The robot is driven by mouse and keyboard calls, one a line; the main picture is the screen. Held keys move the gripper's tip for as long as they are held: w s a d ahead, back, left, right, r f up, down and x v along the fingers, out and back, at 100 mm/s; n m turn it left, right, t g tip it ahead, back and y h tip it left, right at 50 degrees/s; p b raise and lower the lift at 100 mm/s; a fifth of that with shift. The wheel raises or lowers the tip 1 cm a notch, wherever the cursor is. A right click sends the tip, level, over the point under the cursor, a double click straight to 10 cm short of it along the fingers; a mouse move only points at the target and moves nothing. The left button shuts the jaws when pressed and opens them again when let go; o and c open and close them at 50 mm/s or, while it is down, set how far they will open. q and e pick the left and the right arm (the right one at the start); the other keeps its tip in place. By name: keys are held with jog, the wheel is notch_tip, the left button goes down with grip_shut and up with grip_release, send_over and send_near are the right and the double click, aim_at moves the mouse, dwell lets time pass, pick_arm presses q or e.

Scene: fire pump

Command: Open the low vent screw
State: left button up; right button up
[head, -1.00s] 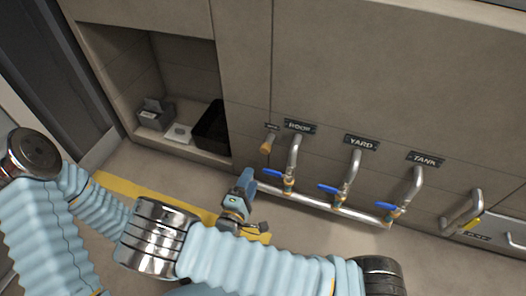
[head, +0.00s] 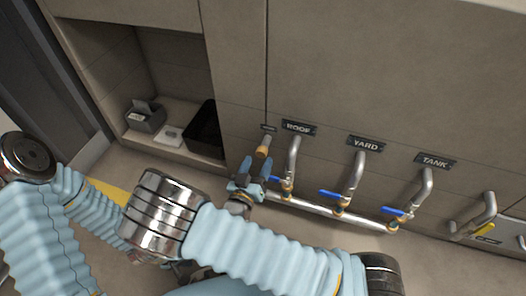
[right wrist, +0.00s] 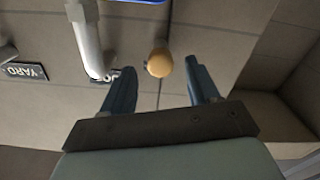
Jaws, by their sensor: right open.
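The low vent screw appears to be the small orange knob (head: 262,151) on a short stem under a small label (head: 269,128), left of the ROOF pipe. It shows as a round orange end in the right wrist view (right wrist: 159,63). My right gripper (head: 257,166) is open, its blue fingers pointing at the wall just below the knob. In the right wrist view the knob appears between the two fingertips, with space on both sides. I cannot tell whether the fingers reach around it. The label's writing is too small to read. My left gripper is not visible.
The ROOF pipe (head: 293,158) with its blue-handled valve stands close right of the knob. YARD (head: 358,172) and TANK (head: 424,188) pipes follow along a low horizontal pipe (head: 325,210). Left is a recess with a black bin (head: 203,130) and a grey box (head: 145,117).

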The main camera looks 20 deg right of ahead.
aim_at(261, 156)
jog(key=x, duration=0.5)
jog(key=shift+w+d, duration=0.25)
jog(key=shift+w, duration=0.05)
jog(key=c, duration=1)
